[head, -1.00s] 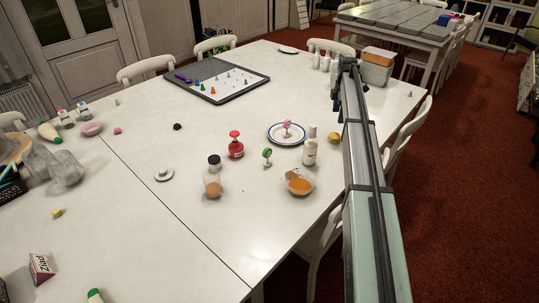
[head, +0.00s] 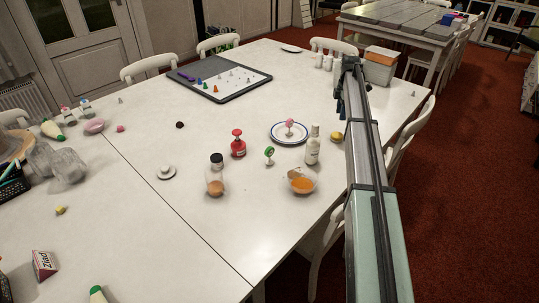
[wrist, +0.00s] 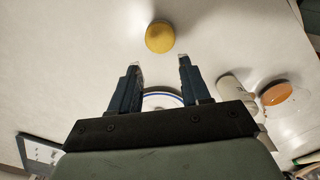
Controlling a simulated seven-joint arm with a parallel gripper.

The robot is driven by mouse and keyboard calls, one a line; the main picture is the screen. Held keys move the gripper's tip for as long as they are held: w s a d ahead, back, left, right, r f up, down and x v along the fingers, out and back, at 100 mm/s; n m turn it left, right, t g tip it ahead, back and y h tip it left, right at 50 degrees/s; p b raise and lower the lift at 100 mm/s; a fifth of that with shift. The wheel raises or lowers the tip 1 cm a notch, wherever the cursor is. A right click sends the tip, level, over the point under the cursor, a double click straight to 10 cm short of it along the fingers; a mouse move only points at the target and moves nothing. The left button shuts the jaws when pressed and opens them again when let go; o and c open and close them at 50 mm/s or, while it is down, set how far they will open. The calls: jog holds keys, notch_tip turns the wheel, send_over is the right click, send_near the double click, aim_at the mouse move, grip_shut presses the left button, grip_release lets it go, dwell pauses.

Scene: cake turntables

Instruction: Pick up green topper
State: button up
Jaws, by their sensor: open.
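The green topper (head: 269,152) is a small round green and white piece on a stick, standing upright on the white table (head: 215,250) in the head view. It stands between the red-capped bottle and the white bottle. My gripper (head: 341,105) is well behind and to the right of it, above the table. In the wrist view my gripper (wrist: 159,62) has its two dark fingers apart with nothing between their tips. I cannot make out the green topper in the wrist view.
Near the topper stand a red bottle (head: 238,145), a white bottle (head: 312,146), an orange-filled bowl (head: 302,181) and a blue-rimmed plate (head: 274,137) bearing a pink topper (head: 289,123). A yellow ball (wrist: 159,36) lies ahead of my fingertips.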

jog(key=w+a+r+n, duration=0.1)
jog(key=a+n, duration=0.1)
jog(key=a, duration=1.1)
jog(key=r+n, duration=0.2)
jog(key=n, duration=0.3)
send_over(270, 155)
jog(key=w, duration=0.1)
jog(key=shift+w+a+f, duration=0.15)
jog(key=shift+a, duration=0.05)
jog(key=shift+n, duration=0.7)
jog(key=shift+f, duration=0.25)
notch_tip(270, 155, down, 8)
jog(key=shift+f, duration=0.1)
jog(key=shift+s+d+f, duration=0.1)
jog(key=shift+f, duration=1.2)
jog(key=shift+s+d+f, duration=0.1)
jog(key=shift+f, duration=1.2)
